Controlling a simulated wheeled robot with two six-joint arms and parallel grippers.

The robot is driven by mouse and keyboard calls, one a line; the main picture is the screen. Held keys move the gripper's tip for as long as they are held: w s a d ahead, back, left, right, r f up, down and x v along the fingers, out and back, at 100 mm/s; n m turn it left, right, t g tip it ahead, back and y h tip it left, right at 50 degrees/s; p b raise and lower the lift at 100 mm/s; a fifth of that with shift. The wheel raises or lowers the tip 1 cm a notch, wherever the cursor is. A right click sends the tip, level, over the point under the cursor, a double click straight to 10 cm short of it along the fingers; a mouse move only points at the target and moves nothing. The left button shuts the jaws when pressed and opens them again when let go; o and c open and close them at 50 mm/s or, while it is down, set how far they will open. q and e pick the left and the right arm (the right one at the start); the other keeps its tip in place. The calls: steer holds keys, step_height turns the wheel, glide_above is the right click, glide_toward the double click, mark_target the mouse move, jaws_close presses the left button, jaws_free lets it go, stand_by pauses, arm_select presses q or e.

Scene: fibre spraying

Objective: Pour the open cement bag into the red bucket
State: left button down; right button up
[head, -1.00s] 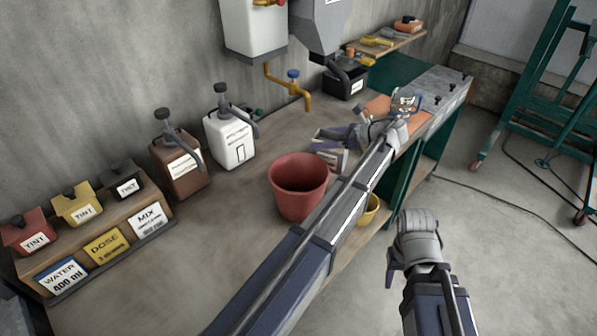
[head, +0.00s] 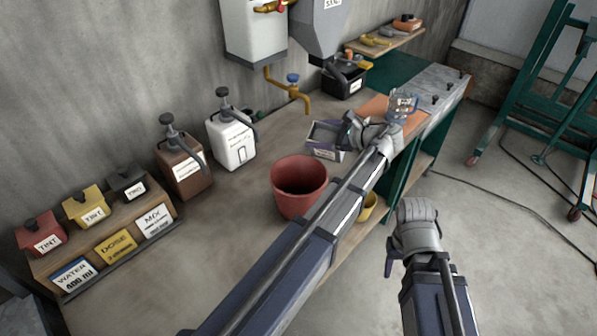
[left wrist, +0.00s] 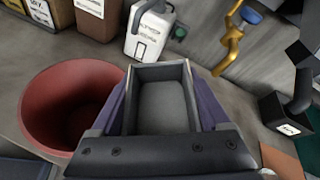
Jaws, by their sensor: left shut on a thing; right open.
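The open cement bag (head: 325,149) is a small box-shaped bag with a grey inside, right of and behind the red bucket in the head view. My left gripper (head: 347,130) is shut on it. In the left wrist view the bag (left wrist: 162,98) stands between the two purple-grey fingers (left wrist: 163,112), its open top facing the camera and grey material inside. It looks roughly upright. The red bucket (head: 299,187) stands on the bench, its mouth open; it also shows left of the bag in the left wrist view (left wrist: 35,105). My right gripper (head: 392,258) is open and empty, low beyond the bench's front edge.
White (head: 232,140) and brown (head: 184,168) pump jugs stand behind the bucket. A yellow tap (head: 288,88) hangs from the wall tank. A yellow container (head: 368,207) is partly hidden by my left arm. An orange mat (head: 383,107) lies right of the bag. Tint boxes stand at left.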

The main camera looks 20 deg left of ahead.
arm_select(q)
steer(key=shift+s+r+n, duration=0.15)
steer(key=shift+s+n, duration=0.15)
steer(key=shift+s, duration=0.05)
steer(key=shift+s+r+n+t, duration=0.25)
steer(key=shift+s+n+t, duration=0.3)
steer(key=shift+s, duration=0.3)
steer(key=shift+s+f+n+t+y+b, duration=0.3)
steer(key=shift+f+n+t+b, duration=0.3)
steer(key=shift+b, duration=0.4)
steer(key=shift+s+f+n+t+y+b, duration=0.2)
steer(key=shift+f+n+b, duration=0.3)
steer(key=shift+n+b, duration=0.4)
steer(key=shift+s+f+n+t+y+b, duration=0.15)
steer(key=shift+f+n+b, duration=0.35)
steer(key=shift+b, duration=0.7)
stand_by(0.5)
steer(key=shift+s+r+n+t+b, duration=0.1)
steer(key=shift+r+n+t+b, duration=0.25)
steer(key=shift+n, duration=0.3)
stand_by(0.4)
steer(key=shift+s+f+n+y+b, duration=0.45)
steer(key=shift+s+f+n+b, duration=0.4)
steer(key=shift+b, duration=0.4)
steer(key=shift+s+r+n+t+y+b, duration=0.25)
steer(key=shift+r+n+t+y+b, duration=0.1)
steer(key=shift+n, duration=0.1)
stand_by(0.5)
